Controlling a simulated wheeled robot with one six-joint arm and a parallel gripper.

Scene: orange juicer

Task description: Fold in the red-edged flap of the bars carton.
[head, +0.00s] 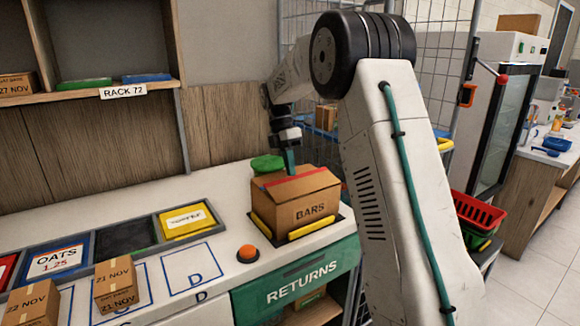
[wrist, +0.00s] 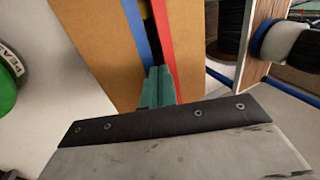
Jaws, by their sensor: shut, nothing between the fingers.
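The brown bars carton (head: 308,212) stands upright at the counter's right end. Its red-edged flap (head: 298,178) shows on top, lying at a low slant. In the wrist view the red edge (wrist: 163,38) runs beside a blue-edged flap (wrist: 137,32), with a narrow dark gap between them. My gripper (head: 290,160) points down at the carton's top, its teal fingers shut and empty. In the wrist view the fingers (wrist: 158,85) overlap the red and blue edges. I cannot tell whether they touch the flap.
Yellow guides (head: 264,228) flank the carton's base. A green object (head: 266,164) lies behind it. An orange button (head: 248,254) is left of it, above a green RETURNS panel (head: 297,280). Small cartons (head: 116,284) stand front left. A wire mesh rises behind.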

